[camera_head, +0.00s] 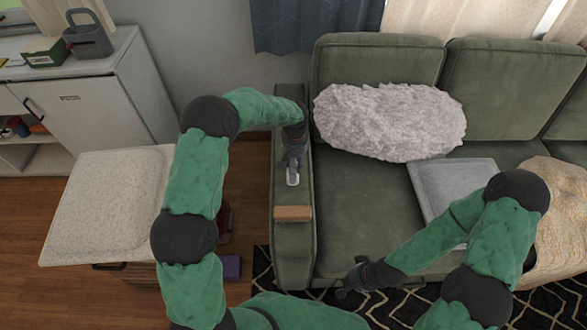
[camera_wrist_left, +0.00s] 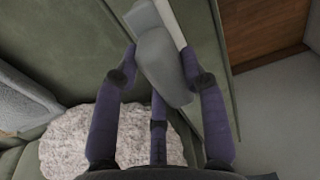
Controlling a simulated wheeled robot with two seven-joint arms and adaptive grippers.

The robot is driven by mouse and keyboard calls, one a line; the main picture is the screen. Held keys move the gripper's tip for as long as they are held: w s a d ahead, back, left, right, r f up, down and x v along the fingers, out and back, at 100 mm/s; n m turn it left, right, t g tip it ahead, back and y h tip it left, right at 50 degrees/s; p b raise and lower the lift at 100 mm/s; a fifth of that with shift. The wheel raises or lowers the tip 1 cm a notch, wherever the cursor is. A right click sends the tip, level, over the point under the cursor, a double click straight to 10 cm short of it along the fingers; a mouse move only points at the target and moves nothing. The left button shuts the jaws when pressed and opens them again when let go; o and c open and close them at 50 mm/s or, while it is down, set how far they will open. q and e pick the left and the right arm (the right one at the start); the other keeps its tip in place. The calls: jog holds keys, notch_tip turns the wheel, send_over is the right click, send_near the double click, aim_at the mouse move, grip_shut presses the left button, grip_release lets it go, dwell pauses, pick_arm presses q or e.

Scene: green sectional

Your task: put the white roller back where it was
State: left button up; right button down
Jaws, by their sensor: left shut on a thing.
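The white roller (camera_head: 292,178) is at the sofa's left armrest, under my left gripper (camera_head: 292,160). In the left wrist view the roller (camera_wrist_left: 165,65) looks pale grey and white and lies between the fingers of my left gripper (camera_wrist_left: 160,75), which is shut on it. I cannot tell whether the roller touches the armrest (camera_head: 290,255). My right gripper (camera_head: 352,280) is low over the front of the sofa seat, empty, with its fingers apart.
A tan block (camera_head: 293,213) lies on the armrest just in front of the roller. A fluffy cushion (camera_head: 390,120) and a grey tray-like item (camera_head: 445,180) are on the sofa (camera_head: 355,200). A cushioned stool (camera_head: 105,200) and a white cabinet (camera_head: 95,110) stand left.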

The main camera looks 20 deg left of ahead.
pick_arm(q)
jog(key=shift+w+a+f+b, duration=0.15)
jog(key=shift+f+b, duration=0.3)
jog(key=shift+f, duration=0.5)
jog(key=shift+w+a+f+b, duration=0.1)
jog(key=shift+f+b, duration=0.35)
jog(key=shift+f, duration=0.45)
jog(key=shift+f, duration=0.15)
jog(key=o, duration=1.2)
jog(key=shift+s, duration=0.1)
notch_tip(320, 180, up, 12)
jog(key=p, duration=0.4)
